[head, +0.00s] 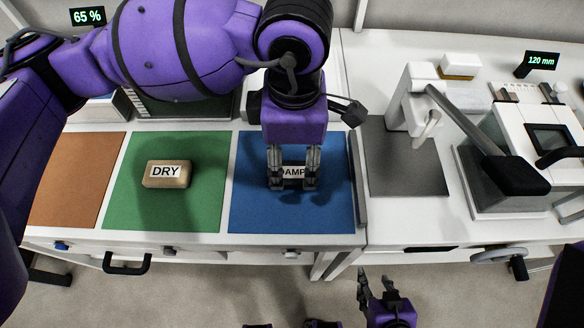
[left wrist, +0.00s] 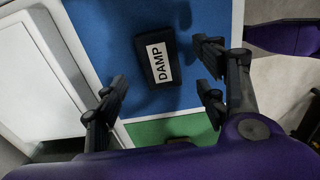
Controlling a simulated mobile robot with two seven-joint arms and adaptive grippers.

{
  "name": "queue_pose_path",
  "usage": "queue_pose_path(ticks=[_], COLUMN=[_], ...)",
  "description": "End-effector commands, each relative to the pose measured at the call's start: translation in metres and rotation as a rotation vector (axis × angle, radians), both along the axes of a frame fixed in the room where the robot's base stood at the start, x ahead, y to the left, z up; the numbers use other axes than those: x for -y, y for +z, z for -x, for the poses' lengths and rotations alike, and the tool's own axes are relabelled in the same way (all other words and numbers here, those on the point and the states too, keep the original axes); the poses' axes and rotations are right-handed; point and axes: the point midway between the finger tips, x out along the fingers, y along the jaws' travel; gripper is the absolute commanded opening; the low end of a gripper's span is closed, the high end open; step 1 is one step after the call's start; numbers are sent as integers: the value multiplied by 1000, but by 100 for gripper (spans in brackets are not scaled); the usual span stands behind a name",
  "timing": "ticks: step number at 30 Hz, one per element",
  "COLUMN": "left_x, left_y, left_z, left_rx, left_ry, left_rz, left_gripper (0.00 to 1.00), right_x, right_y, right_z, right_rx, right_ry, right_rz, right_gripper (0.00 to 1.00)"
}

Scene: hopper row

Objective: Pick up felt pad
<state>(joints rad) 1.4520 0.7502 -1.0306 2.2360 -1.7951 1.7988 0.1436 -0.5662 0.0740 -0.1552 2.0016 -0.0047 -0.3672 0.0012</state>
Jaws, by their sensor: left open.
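The dark felt pad (head: 293,171) with a white DAMP label lies on the blue mat (head: 250,205), partly hidden by my left gripper (head: 293,182) in the head view. In the left wrist view, the pad (left wrist: 157,62) lies flat between and beyond the spread fingers of my left gripper (left wrist: 160,88). That gripper is open and empty, pointing down above the pad, with visible gaps on both sides. My right gripper (head: 375,286) is low at the bottom of the head view, in front of the bench, with its fingers apart and nothing between them.
A brown block labelled DRY (head: 166,173) sits on the green mat (head: 125,205). An orange mat (head: 75,185) is further left. Right of the blue mat stand a lever device (head: 407,100) on a grey plate and a white machine (head: 520,140). The blue mat around the pad is clear.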

Motion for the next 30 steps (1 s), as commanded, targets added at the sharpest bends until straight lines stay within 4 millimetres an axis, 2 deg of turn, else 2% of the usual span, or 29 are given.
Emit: queue_pose_path(ticks=[9,19,28,30], left_x=[-3,-3,-3,-3], left_y=[-43,-50,-49,-49], left_z=[0,0,0,0], left_rx=[-3,-2,-2,-2], left_ry=[1,-1,0,0], left_rz=[2,4,4,4], left_gripper=[65,64,24,20], right_x=[2,1,0,0], right_y=[3,5,6,6], right_z=[6,-1,-6,-6], right_rx=[-7,4,12,11], right_ry=[-4,1,3,3], right_rz=[0,1,0,0], right_gripper=[40,40,40,40])
